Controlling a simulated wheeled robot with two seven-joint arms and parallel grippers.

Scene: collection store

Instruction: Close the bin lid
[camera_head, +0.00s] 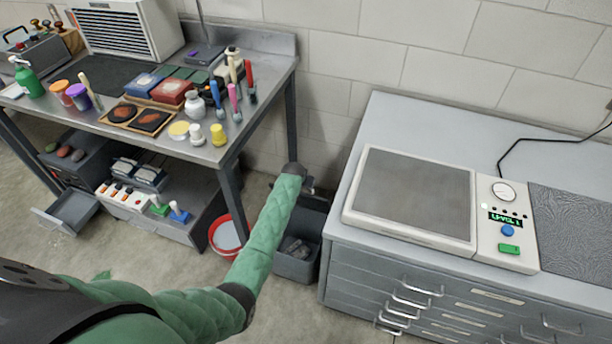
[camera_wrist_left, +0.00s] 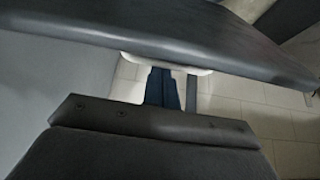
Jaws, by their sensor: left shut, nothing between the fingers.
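The grey bin (camera_head: 293,268) stands on the floor between the workbench and the drawer cabinet. Its top is open and dark items show inside. Its dark lid (camera_head: 316,203) seems to stand raised at the back, partly hidden by my left arm. My left gripper (camera_head: 308,184) is over the back of the bin, near the lid, mostly hidden behind its own wrist. In the left wrist view the gripper's fingers (camera_wrist_left: 161,88) are shut and empty. They reach to the edge of a dark panel (camera_wrist_left: 180,38), likely the lid; I cannot tell whether they touch. My right gripper is not in view.
The grey drawer cabinet (camera_head: 335,262) is close on the bin's right, with a flat device (camera_head: 415,195) on top. A red-rimmed bucket (camera_head: 225,238) stands left of the bin. The metal workbench (camera_head: 262,75) carries many small items. A block wall is behind.

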